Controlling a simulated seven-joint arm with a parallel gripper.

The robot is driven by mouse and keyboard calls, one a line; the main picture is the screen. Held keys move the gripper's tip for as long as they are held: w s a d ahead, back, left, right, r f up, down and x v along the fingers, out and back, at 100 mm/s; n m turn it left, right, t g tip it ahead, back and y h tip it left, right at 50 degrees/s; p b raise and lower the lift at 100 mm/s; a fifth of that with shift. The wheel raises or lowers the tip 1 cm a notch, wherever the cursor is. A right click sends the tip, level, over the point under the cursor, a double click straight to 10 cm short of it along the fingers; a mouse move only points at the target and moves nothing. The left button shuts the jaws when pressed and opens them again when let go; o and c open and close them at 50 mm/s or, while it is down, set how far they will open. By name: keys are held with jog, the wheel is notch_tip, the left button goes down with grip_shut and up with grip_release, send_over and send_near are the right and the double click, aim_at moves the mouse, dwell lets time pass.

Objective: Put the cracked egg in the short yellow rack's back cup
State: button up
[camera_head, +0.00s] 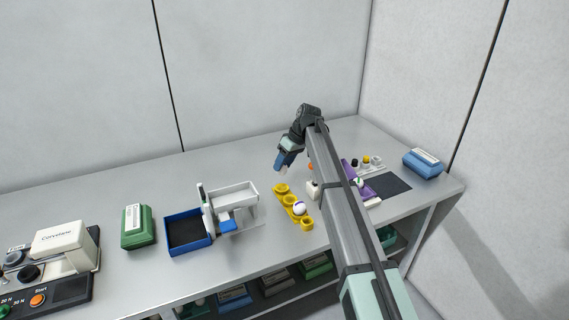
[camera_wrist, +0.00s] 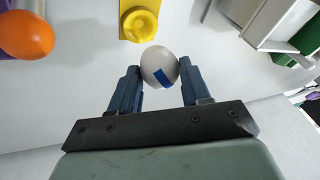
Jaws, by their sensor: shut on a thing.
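My gripper (camera_wrist: 160,82) is shut on a white egg (camera_wrist: 159,66) with a blue rectangular mark. No crack shows on the side I see. In the head view my gripper (camera_head: 282,168) hangs above the table, just behind the back end of the yellow rack (camera_head: 291,209). The rack's back cup (camera_head: 282,188) looks empty; it also shows in the wrist view (camera_wrist: 140,25), just beyond the held egg.
A purple rack (camera_wrist: 5,42) with an orange ball (camera_wrist: 27,35) stands to one side. A white stand (camera_head: 235,195), a blue tray (camera_head: 187,231) and a green box (camera_head: 138,226) are left of the yellow rack. A dark mat (camera_head: 389,185) and blue box (camera_head: 424,163) lie right.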

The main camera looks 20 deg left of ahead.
jog(key=shift+f, duration=2.95)
jog(key=shift+f, duration=0.6)
jog(key=o, duration=0.7)
jog(key=shift+o, duration=0.2)
jog(key=shift+r, duration=0.1)
jog(key=v, duration=1.3)
jog(key=shift+d+r, duration=0.2)
jog(key=shift+r, duration=0.1)
jog(key=shift+w, duration=0.15)
